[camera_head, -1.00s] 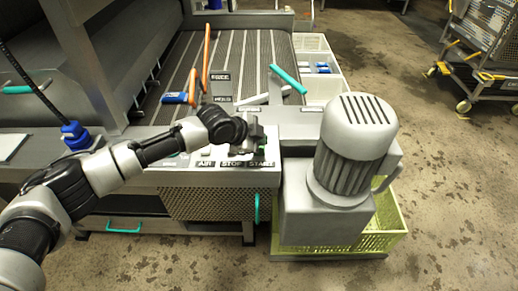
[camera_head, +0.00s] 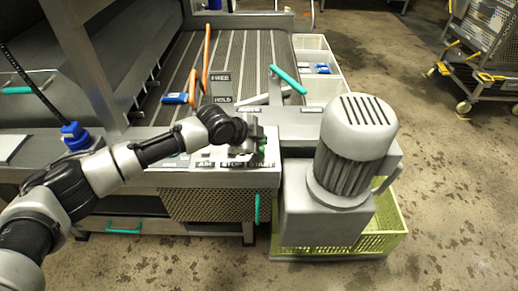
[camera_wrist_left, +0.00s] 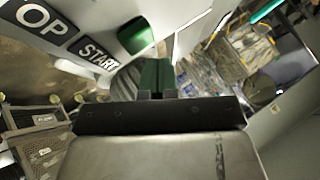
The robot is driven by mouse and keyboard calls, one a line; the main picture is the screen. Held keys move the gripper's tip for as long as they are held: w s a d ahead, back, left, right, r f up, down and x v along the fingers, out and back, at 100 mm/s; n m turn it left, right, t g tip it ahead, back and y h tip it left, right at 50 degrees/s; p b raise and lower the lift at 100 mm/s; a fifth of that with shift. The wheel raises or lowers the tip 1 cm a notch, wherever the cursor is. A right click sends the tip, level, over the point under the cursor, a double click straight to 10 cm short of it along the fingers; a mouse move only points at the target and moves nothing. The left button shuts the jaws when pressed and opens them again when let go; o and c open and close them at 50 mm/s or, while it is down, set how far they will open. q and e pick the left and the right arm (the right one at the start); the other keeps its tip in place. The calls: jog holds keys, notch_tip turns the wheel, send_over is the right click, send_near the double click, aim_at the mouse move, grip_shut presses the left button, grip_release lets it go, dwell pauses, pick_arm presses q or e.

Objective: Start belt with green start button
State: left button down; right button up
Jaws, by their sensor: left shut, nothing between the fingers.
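The control panel (camera_head: 200,178) carries the labels AIR, STOP and START at the front of the belt. The green start button (camera_head: 263,151) shows just beside my left gripper (camera_head: 254,145), above the START label (camera_head: 262,164). In the left wrist view the green button (camera_wrist_left: 135,36) lies near the START label (camera_wrist_left: 97,53), beyond and slightly left of my fingertips (camera_wrist_left: 157,78). My left gripper is shut and empty, close to the button; I cannot tell whether it touches it. The slatted belt (camera_head: 245,65) lies behind the panel. My right gripper is not in view.
A grey motor (camera_head: 355,140) stands right of the panel, above a yellow-green crate (camera_head: 385,240). Orange levers (camera_head: 205,70) and FREE and HOLD signs (camera_head: 222,88) stand behind my arm. A wheeled rack (camera_head: 485,50) is far right; floor between is clear.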

pick_arm(q)
jog(key=shift+f, duration=0.1)
dwell(0.6)
jog(key=shift+f, duration=0.3)
